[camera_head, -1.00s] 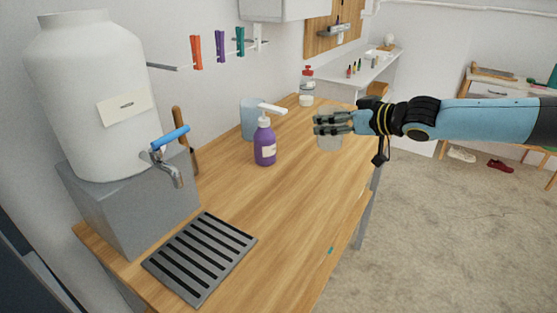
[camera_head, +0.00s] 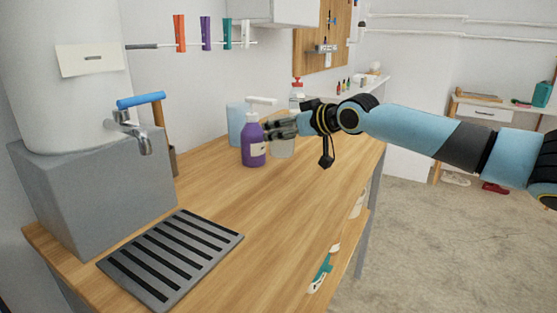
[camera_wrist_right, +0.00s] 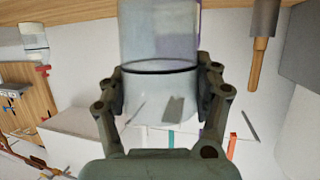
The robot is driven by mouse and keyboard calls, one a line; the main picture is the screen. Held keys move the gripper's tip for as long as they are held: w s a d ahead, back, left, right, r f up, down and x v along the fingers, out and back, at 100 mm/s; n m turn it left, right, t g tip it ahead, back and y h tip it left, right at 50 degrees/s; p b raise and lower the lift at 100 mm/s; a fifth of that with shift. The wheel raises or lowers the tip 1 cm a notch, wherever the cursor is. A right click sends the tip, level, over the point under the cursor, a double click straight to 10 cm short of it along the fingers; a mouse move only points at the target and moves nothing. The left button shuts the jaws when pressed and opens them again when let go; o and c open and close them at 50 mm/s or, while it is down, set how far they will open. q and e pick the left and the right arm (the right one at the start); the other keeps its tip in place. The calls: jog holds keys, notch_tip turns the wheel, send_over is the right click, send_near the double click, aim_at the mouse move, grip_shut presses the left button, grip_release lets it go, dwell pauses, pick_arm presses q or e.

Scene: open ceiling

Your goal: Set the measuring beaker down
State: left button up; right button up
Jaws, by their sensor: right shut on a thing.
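The measuring beaker (camera_head: 283,148) is clear and looks upright in the head view. Its upper part is hidden behind my right gripper (camera_head: 272,128), which is shut on it from the right. In the right wrist view the beaker (camera_wrist_right: 160,106) fills the space between both fingers of the gripper (camera_wrist_right: 162,80), with a dark ring around it. The beaker is over the far part of the wooden worktop (camera_head: 240,222); I cannot tell whether its base touches the wood. My left gripper is not in view.
A white tank (camera_head: 65,95) with a tap and a slotted drain grate (camera_head: 172,258) are at left. The middle worktop is clear.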

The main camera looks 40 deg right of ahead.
aim_at(279, 144)
jog(key=shift+w+a+f, duration=0.15)
jog(key=shift+w+f, duration=0.05)
jog(key=shift+w, duration=0.15)
jog(key=shift+f+b, duration=0.5)
jog(key=shift+f, duration=1.4)
jog(key=shift+f, duration=0.15)
jog(key=o, duration=1)
